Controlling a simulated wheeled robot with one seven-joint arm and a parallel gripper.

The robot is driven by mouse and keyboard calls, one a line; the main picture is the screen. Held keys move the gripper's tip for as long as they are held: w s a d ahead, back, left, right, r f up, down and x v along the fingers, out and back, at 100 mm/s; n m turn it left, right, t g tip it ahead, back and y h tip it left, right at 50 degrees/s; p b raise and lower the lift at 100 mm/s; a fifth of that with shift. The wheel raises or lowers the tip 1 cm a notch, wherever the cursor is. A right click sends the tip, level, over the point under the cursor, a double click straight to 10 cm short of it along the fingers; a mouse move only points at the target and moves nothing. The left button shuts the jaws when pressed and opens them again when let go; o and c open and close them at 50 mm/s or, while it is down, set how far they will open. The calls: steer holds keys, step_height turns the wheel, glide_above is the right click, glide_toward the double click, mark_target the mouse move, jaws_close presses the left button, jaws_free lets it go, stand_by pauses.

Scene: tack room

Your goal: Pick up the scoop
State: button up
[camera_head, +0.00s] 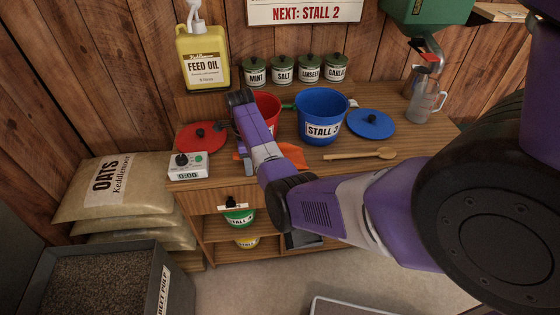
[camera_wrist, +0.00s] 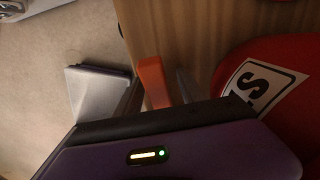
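An orange object that looks like the scoop lies near the front edge of the wooden bench, with its broader end (camera_head: 295,155) showing right of my arm. My forearm and gripper hide its middle in the head view. In the wrist view an orange handle-like part (camera_wrist: 153,82) stands between the two grey fingers of my gripper (camera_wrist: 155,88). The fingers look apart, with narrow gaps beside the orange part; contact cannot be made out. In the head view my gripper (camera_head: 247,160) points down at the bench's front edge.
A red bucket (camera_head: 267,105) stands close behind my gripper, and a blue bucket (camera_head: 322,112) stands right of it. A red lid (camera_head: 202,136), a timer box (camera_head: 188,166), a blue lid (camera_head: 371,123) and a wooden spoon (camera_head: 360,154) lie around.

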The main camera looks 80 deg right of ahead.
jaws_close()
steer(key=shift+r, duration=0.2)
steer(key=shift+r, duration=0.65)
step_height(320, 180, up, 18)
steer(key=p, duration=0.3)
steer(key=shift+r, duration=0.2)
